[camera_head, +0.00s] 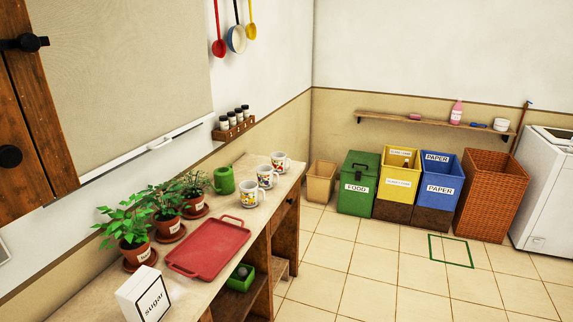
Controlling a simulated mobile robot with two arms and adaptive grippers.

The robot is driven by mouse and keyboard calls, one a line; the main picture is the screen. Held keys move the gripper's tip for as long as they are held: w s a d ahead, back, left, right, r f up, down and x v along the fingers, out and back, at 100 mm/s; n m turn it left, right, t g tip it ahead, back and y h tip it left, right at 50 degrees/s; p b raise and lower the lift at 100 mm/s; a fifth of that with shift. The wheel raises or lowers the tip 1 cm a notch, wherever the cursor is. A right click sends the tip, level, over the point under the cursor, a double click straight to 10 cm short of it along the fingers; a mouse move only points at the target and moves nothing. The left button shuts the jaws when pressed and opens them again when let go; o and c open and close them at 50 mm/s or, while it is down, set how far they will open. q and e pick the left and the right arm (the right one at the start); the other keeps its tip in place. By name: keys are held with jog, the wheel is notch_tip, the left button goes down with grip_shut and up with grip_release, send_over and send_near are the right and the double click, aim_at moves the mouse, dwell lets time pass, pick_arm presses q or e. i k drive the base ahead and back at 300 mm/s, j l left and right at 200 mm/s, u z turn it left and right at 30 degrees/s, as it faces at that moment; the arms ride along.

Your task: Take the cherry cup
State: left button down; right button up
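Several cups stand on the wooden counter at the left. A white cup with red marks (280,162) is at the far end, near the counter's right edge; the red marks may be cherries, but they are too small to be sure. A white patterned cup (266,177) stands just nearer. Another white cup with a yellow and dark pattern (250,195) is nearer still. Neither of my grippers is in view.
The counter (277,193) also bears a red tray (207,250), potted plants (132,245) and a sugar box (143,297). A spice rack (233,125) hangs above. Bins (357,185) line the back wall. The tiled floor (375,265) right of the counter is clear.

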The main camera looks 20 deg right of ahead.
aim_at(278, 159)
jog(key=z, duration=0.45)
jog(key=i+l+u, duration=0.1)
jog(key=i+l, duration=0.35)
jog(key=i+l+u, duration=0.1)
jog(key=i+l, duration=0.35)
jog(key=l, duration=0.15)
